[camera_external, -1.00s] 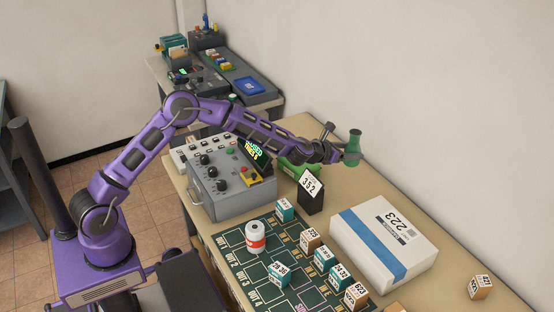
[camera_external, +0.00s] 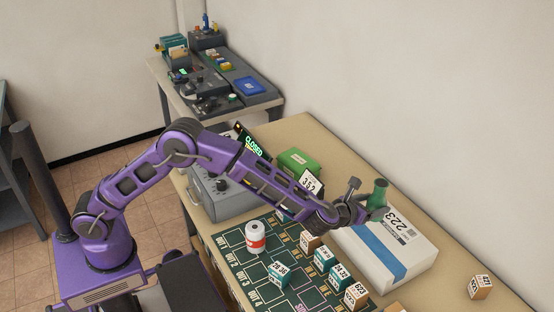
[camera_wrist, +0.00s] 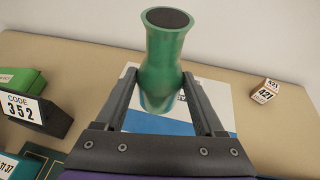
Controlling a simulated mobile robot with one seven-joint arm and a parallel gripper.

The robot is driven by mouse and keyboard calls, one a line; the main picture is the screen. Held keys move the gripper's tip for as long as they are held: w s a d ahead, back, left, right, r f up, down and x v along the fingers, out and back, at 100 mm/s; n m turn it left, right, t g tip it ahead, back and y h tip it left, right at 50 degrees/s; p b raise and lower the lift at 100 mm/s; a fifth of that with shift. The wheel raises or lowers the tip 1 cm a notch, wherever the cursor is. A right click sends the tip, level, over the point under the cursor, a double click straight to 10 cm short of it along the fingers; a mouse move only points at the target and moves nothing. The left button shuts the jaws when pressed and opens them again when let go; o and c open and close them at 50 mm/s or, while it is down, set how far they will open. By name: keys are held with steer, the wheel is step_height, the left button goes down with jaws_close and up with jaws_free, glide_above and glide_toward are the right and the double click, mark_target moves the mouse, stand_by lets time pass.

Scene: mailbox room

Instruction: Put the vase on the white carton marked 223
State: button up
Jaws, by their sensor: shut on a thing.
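The green vase (camera_external: 379,192) is upright in my gripper (camera_external: 370,213). In the wrist view the vase (camera_wrist: 165,60) stands between the two dark fingers, which are shut on it. The white carton marked 223 (camera_external: 405,262) lies on the table with a blue stripe on its top. In the outside view the vase overlaps the carton's far left part. In the wrist view the carton (camera_wrist: 215,98) shows behind and below the vase. The vase's lower end is partly hidden by my gripper, and I cannot tell whether it touches the carton.
A black stand marked 352 (camera_external: 310,185) and a green box (camera_external: 299,162) are left of the carton. Several small numbered boxes and a white roll (camera_external: 255,238) are on the dark green mat (camera_external: 229,240). A small box marked 421 (camera_external: 480,288) sits at the right.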

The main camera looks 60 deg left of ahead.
steer(key=shift+f, duration=2.95)
steer(key=shift+f+b, duration=0.25)
steer(key=shift+b, duration=0.2)
steer(key=o, duration=1.6)
steer(key=shift+r, duration=0.1)
steer(key=shift+r+p, duration=0.2)
steer(key=shift+p, duration=0.2)
steer(key=b+v, duration=0.1)
steer(key=v, duration=1.1)
steer(key=shift+f, duration=0.15)
